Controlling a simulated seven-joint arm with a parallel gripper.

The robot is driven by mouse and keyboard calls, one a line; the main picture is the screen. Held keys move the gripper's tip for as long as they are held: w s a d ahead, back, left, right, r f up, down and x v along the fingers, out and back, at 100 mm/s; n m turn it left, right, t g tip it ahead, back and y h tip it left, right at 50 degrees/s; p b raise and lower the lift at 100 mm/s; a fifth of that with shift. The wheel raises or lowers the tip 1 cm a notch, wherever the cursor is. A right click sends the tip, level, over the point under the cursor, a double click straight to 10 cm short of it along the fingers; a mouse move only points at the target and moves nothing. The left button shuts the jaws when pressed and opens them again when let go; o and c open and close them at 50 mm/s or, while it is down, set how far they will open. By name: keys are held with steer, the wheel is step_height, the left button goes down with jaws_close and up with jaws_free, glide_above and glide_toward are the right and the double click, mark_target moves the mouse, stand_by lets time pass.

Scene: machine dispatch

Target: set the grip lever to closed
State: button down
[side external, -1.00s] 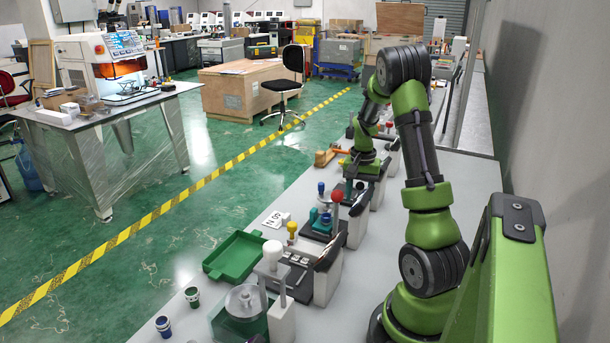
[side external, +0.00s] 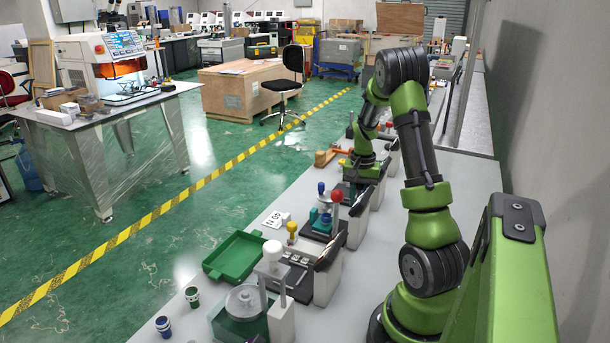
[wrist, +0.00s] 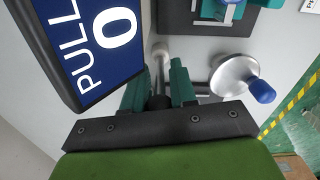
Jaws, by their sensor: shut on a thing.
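In the wrist view my gripper (wrist: 157,92) has its two teal fingers either side of a dark grip at the end of a grey rod, which looks like the grip lever (wrist: 160,60). The jaws are shut on it. The dark grip is partly hidden by the fingers and the gripper body. A blue sign (wrist: 95,35) reading "PULL" and "0" stands close at the left. In the side view my gripper is down at a station in the row, and its fingers and the lever cannot be made out.
A silver disc with a blue knob (wrist: 262,91) lies right of my gripper. In the side view nearer stations carry a red ball (side external: 337,196), a yellow knob (side external: 292,227) and a white-topped post (side external: 272,250). A green tray (side external: 236,255) lies at the bench's left edge.

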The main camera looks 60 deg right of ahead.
steer(key=shift+s+t, duration=0.35)
steer(key=shift+t, duration=0.35)
steer(key=shift+s+t, duration=0.3)
steer(key=shift+t, duration=0.4)
steer(key=c, duration=0.9)
jaws_free()
steer(key=shift+c, duration=0.2)
steer(key=v, duration=1.6)
steer(key=shift+r, duration=0.4)
